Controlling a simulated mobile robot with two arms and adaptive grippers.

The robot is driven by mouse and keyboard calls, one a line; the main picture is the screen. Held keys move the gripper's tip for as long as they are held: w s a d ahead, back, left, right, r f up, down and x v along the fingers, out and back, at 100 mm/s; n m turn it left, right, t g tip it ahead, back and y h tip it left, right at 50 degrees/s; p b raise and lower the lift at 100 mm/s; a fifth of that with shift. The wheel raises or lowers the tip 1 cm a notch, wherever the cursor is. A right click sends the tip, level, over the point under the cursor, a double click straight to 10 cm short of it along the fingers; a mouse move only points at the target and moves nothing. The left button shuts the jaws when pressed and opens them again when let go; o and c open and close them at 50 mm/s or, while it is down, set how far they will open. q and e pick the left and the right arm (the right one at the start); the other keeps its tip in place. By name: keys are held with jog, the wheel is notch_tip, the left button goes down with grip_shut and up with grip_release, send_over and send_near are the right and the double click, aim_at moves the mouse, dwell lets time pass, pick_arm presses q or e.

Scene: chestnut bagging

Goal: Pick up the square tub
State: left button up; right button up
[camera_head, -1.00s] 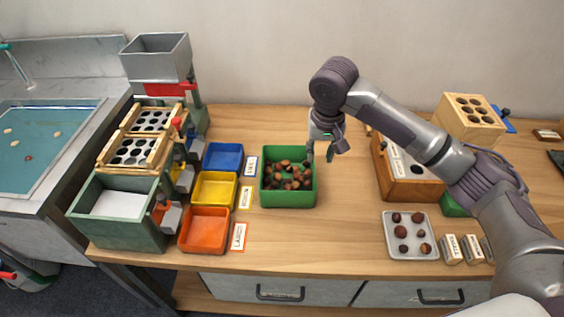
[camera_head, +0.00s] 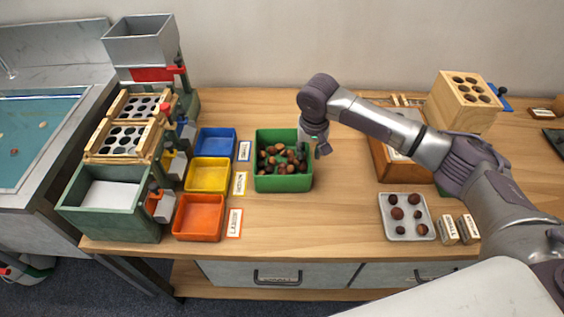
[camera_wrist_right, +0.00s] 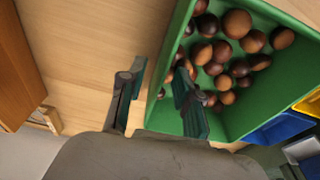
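The square tub is taken to be the green one (camera_head: 284,184), holding many brown chestnuts (camera_head: 280,160). It stands on the wooden table, right of the coloured trays. My right gripper (camera_head: 314,146) is at the tub's right wall, pointing down. In the right wrist view, my right gripper (camera_wrist_right: 158,78) is open. One finger is over the inside of the tub (camera_wrist_right: 250,115) and the other is outside, with the wall's edge between them. A gap shows between the fingers. My left gripper is not in view.
Blue (camera_head: 215,142), yellow (camera_head: 208,175) and orange (camera_head: 199,217) trays stand left of the tub. A grey tray (camera_head: 407,230) with several chestnuts and a wooden box (camera_head: 392,165) stand to the right. Table in front of the tub is clear.

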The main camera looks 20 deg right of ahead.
jog(key=f, duration=0.2)
jog(key=shift+w+f, duration=0.3)
grip_shut()
jog(key=shift+r, duration=0.1)
